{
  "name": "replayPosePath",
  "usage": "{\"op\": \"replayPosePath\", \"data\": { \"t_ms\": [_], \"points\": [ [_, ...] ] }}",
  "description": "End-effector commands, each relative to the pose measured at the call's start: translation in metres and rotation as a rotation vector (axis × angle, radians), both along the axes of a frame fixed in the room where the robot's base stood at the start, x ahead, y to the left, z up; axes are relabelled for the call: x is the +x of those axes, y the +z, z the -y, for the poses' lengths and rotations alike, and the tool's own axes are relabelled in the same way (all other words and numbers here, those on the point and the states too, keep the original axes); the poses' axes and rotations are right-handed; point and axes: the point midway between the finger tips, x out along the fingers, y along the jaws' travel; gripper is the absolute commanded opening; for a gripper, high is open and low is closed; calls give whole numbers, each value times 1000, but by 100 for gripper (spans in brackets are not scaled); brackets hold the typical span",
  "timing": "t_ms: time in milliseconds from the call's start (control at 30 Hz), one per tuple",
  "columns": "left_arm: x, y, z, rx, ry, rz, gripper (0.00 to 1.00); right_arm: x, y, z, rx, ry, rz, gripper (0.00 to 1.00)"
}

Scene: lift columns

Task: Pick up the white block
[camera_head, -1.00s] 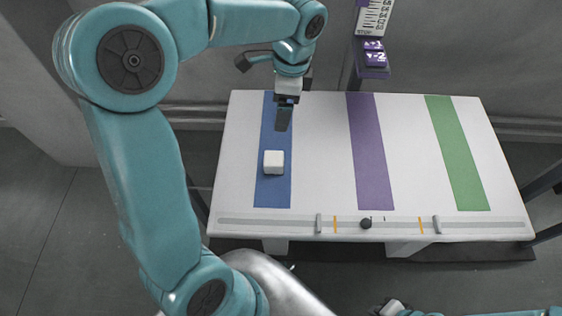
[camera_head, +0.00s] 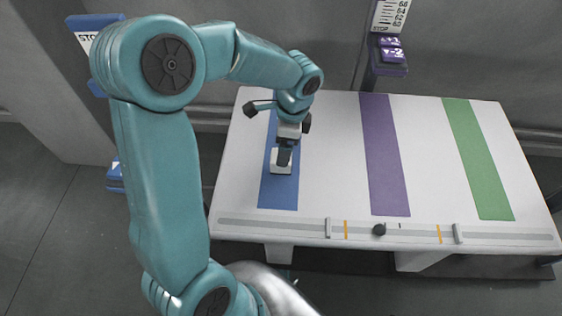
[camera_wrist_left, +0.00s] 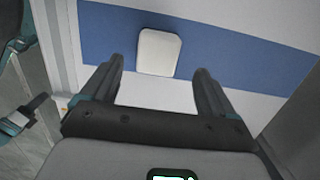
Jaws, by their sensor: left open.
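The white block (camera_head: 275,161) sits on the blue stripe (camera_head: 279,193) of the white table. In the head view my left gripper (camera_head: 284,163) is right over it and hides part of it. In the left wrist view the white block (camera_wrist_left: 159,52) lies beyond the fingertips, roughly centred between the two open fingers (camera_wrist_left: 158,72). The gripper is empty, and how high it is above the block is hard to tell. My right gripper does not show.
The white table (camera_head: 330,180) also has a purple stripe (camera_head: 385,160) and a green stripe (camera_head: 478,165). A slider rail with a dark knob (camera_head: 379,229) runs along its front edge. A purple-labelled column (camera_head: 388,55) stands behind the table. The table surface around the block is clear.

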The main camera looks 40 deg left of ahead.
Motion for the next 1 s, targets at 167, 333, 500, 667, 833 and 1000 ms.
{"op": "replayPosePath", "data": {
  "t_ms": [167, 333, 500, 667, 833, 1000],
  "points": [
    [-5, -23, -2, -1, 0, -2, 88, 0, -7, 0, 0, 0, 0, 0],
    [-9, -47, -3, 0, 0, -1, 88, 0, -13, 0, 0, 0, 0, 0],
    [-9, -53, -4, -1, 0, 1, 88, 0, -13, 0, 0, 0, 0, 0],
    [-9, -52, -4, -1, 0, 1, 81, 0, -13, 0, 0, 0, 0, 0],
    [-9, -52, -4, -1, 0, 1, 26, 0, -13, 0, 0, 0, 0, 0],
    [-8, -51, -4, 0, 1, 4, 0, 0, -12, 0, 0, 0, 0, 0]
  ]
}}
